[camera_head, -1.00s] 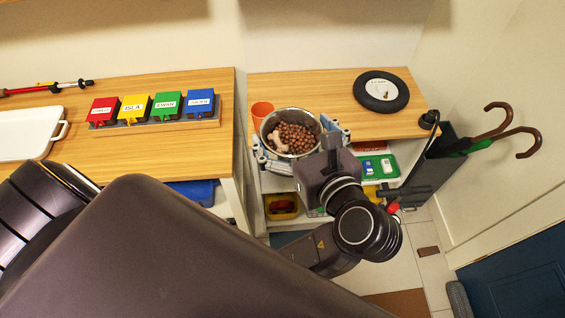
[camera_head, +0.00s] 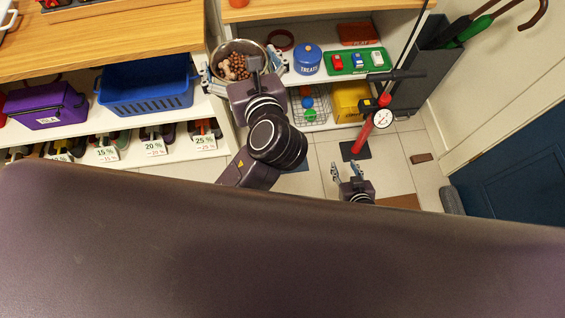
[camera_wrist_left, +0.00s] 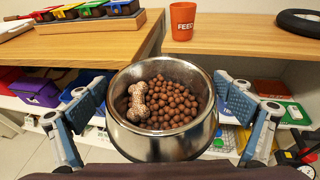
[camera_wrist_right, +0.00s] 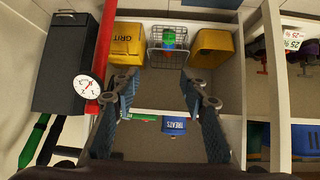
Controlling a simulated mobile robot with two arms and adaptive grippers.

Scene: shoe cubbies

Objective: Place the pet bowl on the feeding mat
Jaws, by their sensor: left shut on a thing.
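The metal pet bowl (camera_head: 222,50), full of brown kibble with a bone-shaped treat, is in my left gripper (camera_head: 233,76). In the left wrist view the bowl (camera_wrist_left: 160,143) is upright between the two fingers (camera_wrist_left: 158,110), in front of the wooden top's edge. My right gripper (camera_head: 350,172) is open and empty, low in front of the shelf unit; its spread fingers (camera_wrist_right: 158,84) also show in the right wrist view. A flat blue patch (camera_head: 294,163) lies on the floor, partly hidden by my left arm; I cannot tell if it is the feeding mat.
A red floor pump (camera_head: 367,132) stands right of the cubbies, beside a dark umbrella stand (camera_head: 425,75). The shelf holds a blue treats jar (camera_head: 307,60) and a green tray (camera_head: 352,64). A yellow grit bin (camera_head: 350,100) is below. Tiled floor (camera_head: 325,155) is open in front.

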